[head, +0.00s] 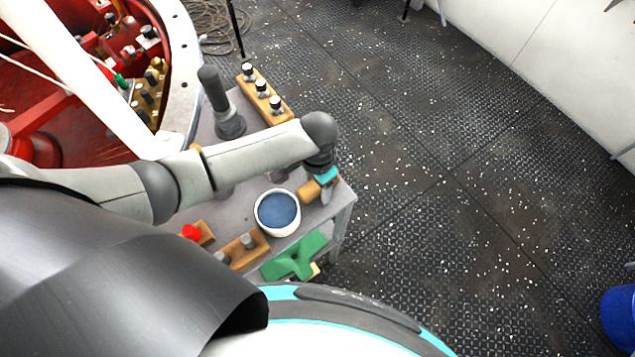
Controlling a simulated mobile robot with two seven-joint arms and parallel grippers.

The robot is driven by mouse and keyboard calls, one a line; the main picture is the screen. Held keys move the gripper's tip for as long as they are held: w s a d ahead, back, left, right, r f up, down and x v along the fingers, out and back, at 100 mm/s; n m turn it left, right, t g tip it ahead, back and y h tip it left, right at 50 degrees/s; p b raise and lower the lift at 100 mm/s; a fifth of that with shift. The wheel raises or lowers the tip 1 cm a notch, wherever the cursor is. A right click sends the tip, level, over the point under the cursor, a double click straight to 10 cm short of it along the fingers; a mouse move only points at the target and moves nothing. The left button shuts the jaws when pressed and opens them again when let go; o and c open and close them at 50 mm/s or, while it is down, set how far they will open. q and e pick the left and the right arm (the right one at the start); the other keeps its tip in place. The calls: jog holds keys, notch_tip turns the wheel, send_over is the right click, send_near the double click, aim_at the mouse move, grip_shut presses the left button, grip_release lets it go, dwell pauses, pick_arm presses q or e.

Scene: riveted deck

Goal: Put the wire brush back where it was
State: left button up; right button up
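My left arm reaches in from the left over a small grey table (341,207). My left gripper (327,194) points down at the table's right corner, below a teal band. Its fingers are small and partly hidden, so I cannot tell whether they are open or shut. A tan wooden piece (309,191) shows right beside the fingers. It may be part of the wire brush, but no bristles are visible, and I cannot tell whether it is held. No other thing can be clearly made out as the wire brush. My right gripper is not in view.
A white bowl with a blue inside (278,211) stands near the gripper. A green piece (296,257), wooden blocks with knobs (243,251), a red knob (190,232) and a dark upright handle (213,88) crowd the table. The floor (450,220) at right is mostly clear.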

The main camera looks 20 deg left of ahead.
pick_arm(q)
jog(key=shift+o, duration=0.6)
jog(key=shift+r, duration=0.1)
jog(key=shift+r, duration=0.25)
notch_tip(320, 180, up, 12)
jog(key=p, duration=0.2)
jog(key=shift+f+p, duration=0.15)
jog(key=shift+p, duration=0.25)
